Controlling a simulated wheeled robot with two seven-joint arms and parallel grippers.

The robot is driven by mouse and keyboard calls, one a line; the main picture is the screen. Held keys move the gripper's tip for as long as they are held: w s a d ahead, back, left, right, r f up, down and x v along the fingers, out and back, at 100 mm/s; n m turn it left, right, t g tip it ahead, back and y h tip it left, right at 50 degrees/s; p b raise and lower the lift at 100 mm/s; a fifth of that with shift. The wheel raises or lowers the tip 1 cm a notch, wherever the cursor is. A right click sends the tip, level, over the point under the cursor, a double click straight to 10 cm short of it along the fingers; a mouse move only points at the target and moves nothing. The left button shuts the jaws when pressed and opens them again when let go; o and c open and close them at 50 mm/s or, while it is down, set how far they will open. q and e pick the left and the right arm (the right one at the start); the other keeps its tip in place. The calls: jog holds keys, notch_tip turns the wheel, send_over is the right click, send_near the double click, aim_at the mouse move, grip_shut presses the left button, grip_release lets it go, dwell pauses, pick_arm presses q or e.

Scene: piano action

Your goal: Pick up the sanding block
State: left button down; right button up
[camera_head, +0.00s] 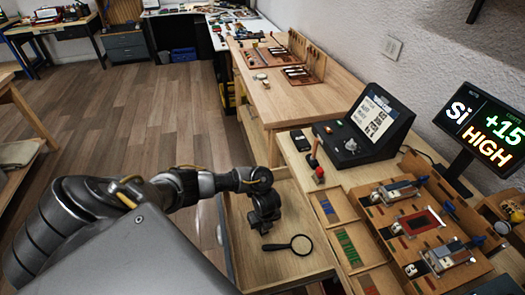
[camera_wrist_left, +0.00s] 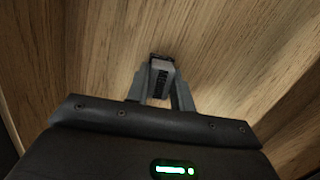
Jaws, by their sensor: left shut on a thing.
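My left gripper (camera_head: 264,226) reaches down into an open wooden drawer (camera_head: 300,268). In the left wrist view my left gripper (camera_wrist_left: 160,92) is shut on a small block, grey with a dark top and dark markings, which looks like the sanding block (camera_wrist_left: 161,76). The block sits between the two fingers, close over the wood grain of the drawer; whether it touches the bottom I cannot tell. In the head view the block is hidden by the gripper. My right gripper is not in view.
A magnifying glass (camera_head: 300,244) lies in the drawer just right of the gripper. The bench to the right holds a red-based tool (camera_head: 318,172), a console with a screen (camera_head: 368,125), trays of coloured strips (camera_head: 347,247) and a fixture board (camera_head: 418,222). A lit display (camera_head: 485,130) stands behind.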

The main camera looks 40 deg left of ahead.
pick_arm(q)
jog(key=shift+r, duration=0.5)
notch_tip(320, 180, up, 3)
jog(key=shift+s+f+p, duration=0.15)
jog(key=shift+f+p, duration=0.05)
jog(key=shift+p, duration=0.5)
jog(key=s+a+r+p, duration=0.1)
jog(key=s+r, duration=0.2)
jog(key=s, duration=0.1)
jog(key=s+a+r+p, duration=0.1)
jog(key=s+r+p, duration=0.1)
jog(key=s, duration=0.3)
jog(key=s+a+r+p, duration=0.1)
jog(key=s+r, duration=0.3)
jog(key=shift+s+a+p, duration=0.15)
jog(key=shift+a+p, duration=0.1)
jog(key=shift+p, duration=0.05)
